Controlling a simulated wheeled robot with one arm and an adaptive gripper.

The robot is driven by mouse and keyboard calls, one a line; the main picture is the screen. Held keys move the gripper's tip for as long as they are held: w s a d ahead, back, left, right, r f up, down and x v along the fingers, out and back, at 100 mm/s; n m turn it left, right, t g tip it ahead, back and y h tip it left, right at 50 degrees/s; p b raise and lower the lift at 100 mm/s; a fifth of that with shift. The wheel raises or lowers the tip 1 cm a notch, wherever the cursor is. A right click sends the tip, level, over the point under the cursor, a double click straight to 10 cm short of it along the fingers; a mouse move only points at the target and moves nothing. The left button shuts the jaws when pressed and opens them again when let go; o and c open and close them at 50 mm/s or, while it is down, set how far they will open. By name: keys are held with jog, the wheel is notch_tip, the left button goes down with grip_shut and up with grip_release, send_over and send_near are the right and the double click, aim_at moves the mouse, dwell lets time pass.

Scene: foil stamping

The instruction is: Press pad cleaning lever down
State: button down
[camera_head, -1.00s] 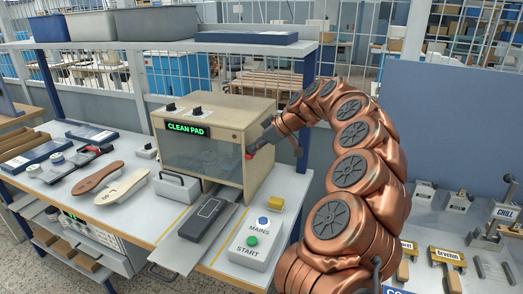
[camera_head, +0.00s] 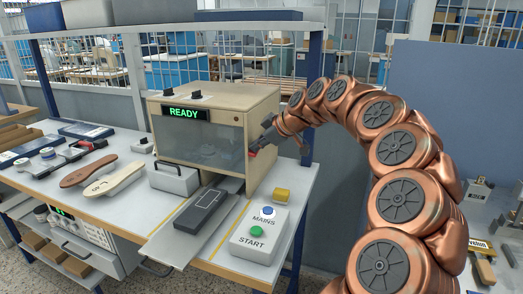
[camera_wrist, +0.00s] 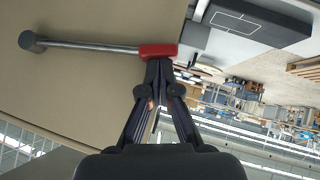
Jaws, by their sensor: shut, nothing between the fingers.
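The pad cleaning lever (camera_wrist: 90,45) is a thin metal rod on the tan side panel of the press box. It runs from a round pivot (camera_wrist: 27,41) to a red grip (camera_wrist: 158,51). The press box (camera_head: 226,112) is beige with a clear front window and a green READY display (camera_head: 182,113). My gripper (camera_wrist: 160,66) is shut, with its fingertips at the red grip, seemingly touching it; nothing is held between them. In the head view my gripper (camera_head: 257,146) is at the box's right side, where most of the lever is hidden.
A dark pad on a tray (camera_head: 200,209) sticks out in front of the box. Shoe soles (camera_head: 114,181) lie at left. A shelf (camera_head: 150,24) spans above the box.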

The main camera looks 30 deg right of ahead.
jog(key=shift+f+n+t+h+b, duration=0.3)
jog(key=shift+f+b, duration=0.8)
jog(key=shift+b, duration=0.5)
jog(key=shift+s+f, duration=0.1)
jog(key=r, duration=0.3)
jog(key=s+a+r, duration=0.1)
jog(key=shift+a+r+p, duration=0.1)
jog(key=shift+r+p, duration=0.2)
jog(key=shift+r, duration=0.05)
jog(key=v, duration=0.9)
jog(key=shift+s+r+b, duration=0.25)
jog(key=shift+b, duration=0.2)
